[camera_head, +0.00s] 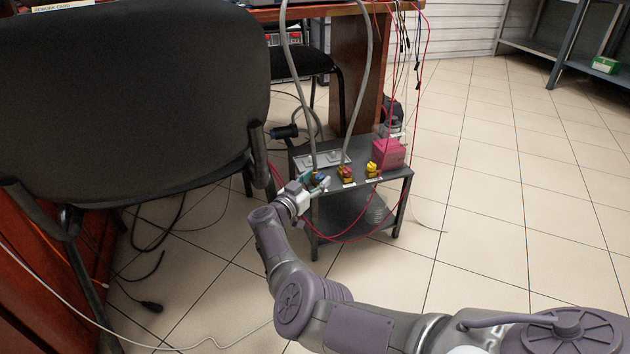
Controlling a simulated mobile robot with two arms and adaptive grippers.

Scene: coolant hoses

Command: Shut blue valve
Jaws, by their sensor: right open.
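The blue valve (319,177) is a small blue piece with some yellow on the near left part of a low grey cart's top (356,150). My right gripper (316,184) is at the blue valve, with its open fingers close around or beside it. I cannot tell whether they touch it, and they partly hide it. The valve handle's angle is too small to read. My left gripper is not in view.
Grey hoses and red cables hang around the cart. A black chair (130,100) blocks the left; the right floor is clear.

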